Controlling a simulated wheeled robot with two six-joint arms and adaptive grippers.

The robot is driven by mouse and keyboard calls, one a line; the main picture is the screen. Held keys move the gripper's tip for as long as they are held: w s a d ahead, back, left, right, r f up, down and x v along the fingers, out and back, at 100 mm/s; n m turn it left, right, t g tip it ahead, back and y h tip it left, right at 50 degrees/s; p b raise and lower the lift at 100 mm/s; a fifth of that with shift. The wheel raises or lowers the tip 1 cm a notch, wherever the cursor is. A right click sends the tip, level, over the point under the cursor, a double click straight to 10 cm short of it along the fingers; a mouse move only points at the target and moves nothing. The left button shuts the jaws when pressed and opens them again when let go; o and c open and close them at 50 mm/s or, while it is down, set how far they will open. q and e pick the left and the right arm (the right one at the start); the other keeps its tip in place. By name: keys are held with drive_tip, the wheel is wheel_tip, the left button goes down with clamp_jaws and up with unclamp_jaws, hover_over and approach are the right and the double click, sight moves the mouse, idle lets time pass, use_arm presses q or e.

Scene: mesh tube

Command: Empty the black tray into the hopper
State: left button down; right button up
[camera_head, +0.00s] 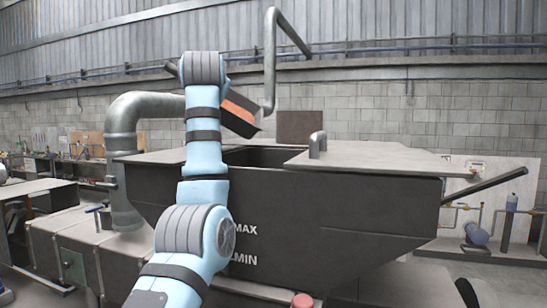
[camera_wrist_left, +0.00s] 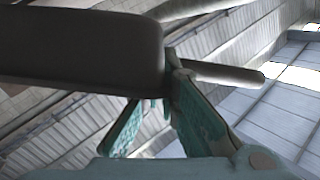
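The black tray (camera_head: 259,120) is in the air above the hopper, steeply tilted down to the right. Orange-red material (camera_head: 238,113) shows inside it. The black hopper (camera_head: 330,215) stands below, with its dark opening (camera_head: 262,157) under and slightly right of the tray. My left arm rises in front of the hopper and hides the left end of the tray and the gripper in the head view. In the left wrist view, the teal fingers of my left gripper (camera_wrist_left: 155,90) are at the edge of the dark tray (camera_wrist_left: 80,50), which they appear to grip. My right gripper is out of view.
A grey lid plate (camera_head: 385,158) with a small handle (camera_head: 317,144) covers the right part of the hopper top. A large grey pipe (camera_head: 122,150) stands at left, and a thin pipe (camera_head: 270,65) rises behind the tray. A dark bar (camera_head: 485,187) sticks out at right.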

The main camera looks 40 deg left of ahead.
use_arm(q)
drive_tip(key=shift+w+d+r+m+t+y, duration=0.15)
drive_tip(key=shift+d+r+m+t+y, duration=0.1)
drive_tip(key=shift+d+r+m, duration=0.35)
drive_tip(key=shift+w+d+r+m+t+y, duration=0.25)
drive_tip(key=shift+d+r+m, duration=0.25)
drive_tip(key=shift+d, duration=0.25)
drive_tip(key=shift+w+d+r+m+t+y, duration=0.1)
drive_tip(key=shift+d+r+m+y, duration=0.2)
drive_tip(key=shift+d+r+m, duration=0.3)
drive_tip(key=shift+w+d+r+m+t+y, duration=0.15)
drive_tip(key=shift+d+r+m+t, duration=0.1)
drive_tip(key=shift+d+r+m, duration=0.15)
drive_tip(key=shift+w+d+r+m+t+y, duration=0.15)
drive_tip(key=shift+d+m+t, duration=0.15)
drive_tip(key=shift+d, duration=0.15)
drive_tip(key=shift+s, duration=0.1)
drive_tip(key=shift+w+d+r+m+t, duration=0.15)
drive_tip(key=shift+d+r+m+t, duration=0.1)
drive_tip(key=shift+d+m, duration=0.3)
drive_tip(key=shift+w+d+r+m+t, duration=0.15)
drive_tip(key=shift+d+r+m+t, duration=0.05)
drive_tip(key=shift+d+m, duration=0.3)
